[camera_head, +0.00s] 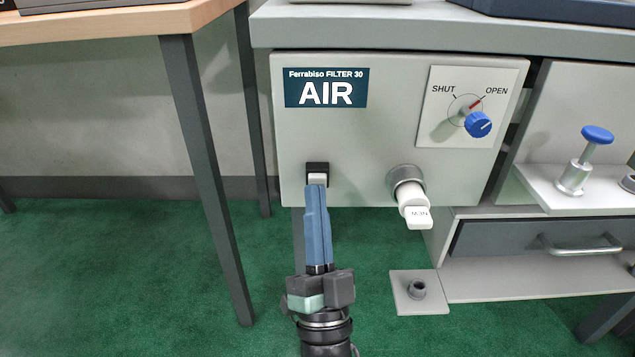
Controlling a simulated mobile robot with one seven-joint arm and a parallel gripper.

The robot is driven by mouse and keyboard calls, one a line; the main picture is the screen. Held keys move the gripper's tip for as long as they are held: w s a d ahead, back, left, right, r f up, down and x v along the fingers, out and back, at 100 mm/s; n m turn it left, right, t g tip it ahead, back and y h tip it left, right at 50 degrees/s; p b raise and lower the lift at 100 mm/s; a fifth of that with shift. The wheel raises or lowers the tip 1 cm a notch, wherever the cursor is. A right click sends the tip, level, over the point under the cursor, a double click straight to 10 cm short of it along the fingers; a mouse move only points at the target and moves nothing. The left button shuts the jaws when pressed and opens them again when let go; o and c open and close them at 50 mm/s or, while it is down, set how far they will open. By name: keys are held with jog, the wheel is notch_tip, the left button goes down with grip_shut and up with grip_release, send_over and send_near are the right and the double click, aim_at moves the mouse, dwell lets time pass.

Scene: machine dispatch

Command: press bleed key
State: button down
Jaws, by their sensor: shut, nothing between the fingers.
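A grey box with a blue AIR label (326,88) hangs under the bench top. On its lower front is a small white key in a black surround (317,169), which I take as the bleed key. My gripper (316,188) is shut and empty, with its blue fingertips right at the key's lower edge in this view. I cannot tell whether they touch it. The fingers hide what lies just below the key. A blue knob (478,124) sits on a SHUT/OPEN plate (440,138), with the red mark toward OPEN.
A white fitting with lettering (413,208) sticks out from a round collar right of the key. A blue-capped plunger (597,135) stands on a shelf at right. A drawer (490,238) is below. A wooden table's leg (205,170) stands left; green floor is open between.

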jog(key=shift+w, duration=0.4)
jog(key=shift+s, duration=0.15)
dwell(0.5)
jog(key=shift+s, duration=0.8)
jog(key=shift+s+p, duration=1.15)
jog(key=shift+s, duration=1.35)
